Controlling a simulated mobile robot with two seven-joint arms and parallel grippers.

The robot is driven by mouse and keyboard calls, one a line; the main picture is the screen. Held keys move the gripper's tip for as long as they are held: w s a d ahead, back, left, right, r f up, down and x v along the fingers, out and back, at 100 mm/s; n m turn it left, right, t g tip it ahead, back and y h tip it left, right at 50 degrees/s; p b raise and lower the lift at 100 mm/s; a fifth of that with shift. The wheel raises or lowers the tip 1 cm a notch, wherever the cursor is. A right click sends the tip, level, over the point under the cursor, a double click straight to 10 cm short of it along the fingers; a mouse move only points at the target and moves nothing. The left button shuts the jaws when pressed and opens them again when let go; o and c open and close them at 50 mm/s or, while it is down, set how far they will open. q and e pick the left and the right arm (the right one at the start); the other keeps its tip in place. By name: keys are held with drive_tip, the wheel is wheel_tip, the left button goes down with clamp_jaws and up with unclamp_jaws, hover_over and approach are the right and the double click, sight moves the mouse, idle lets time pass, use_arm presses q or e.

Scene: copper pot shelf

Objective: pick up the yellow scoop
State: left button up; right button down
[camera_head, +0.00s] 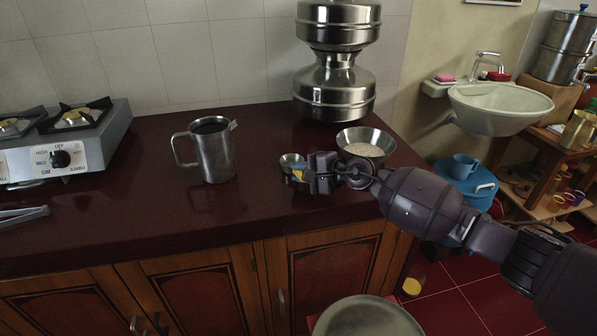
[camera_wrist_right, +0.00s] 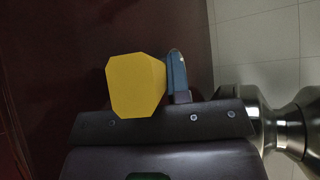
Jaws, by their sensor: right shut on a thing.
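The yellow scoop (camera_head: 298,175) is at my right gripper (camera_head: 304,178), just above or on the dark red counter. In the right wrist view the scoop shows as a yellow faceted block (camera_wrist_right: 135,85) between the jaws, with a blue-grey finger (camera_wrist_right: 178,76) close on its right side. My right gripper is shut on it. My left gripper is not in view.
A metal bowl of white grains (camera_head: 366,150) stands right behind my right wrist. A steel jug (camera_head: 212,150) stands to the left, and a tall steel vessel (camera_head: 334,90) behind. A stove (camera_head: 62,150) and metal tongs (camera_head: 22,214) are at far left. The counter's front middle is clear.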

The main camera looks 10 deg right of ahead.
wheel_tip(320, 180, up, 20)
drive_tip(key=p, duration=0.4)
drive_tip(key=shift+f, duration=0.15)
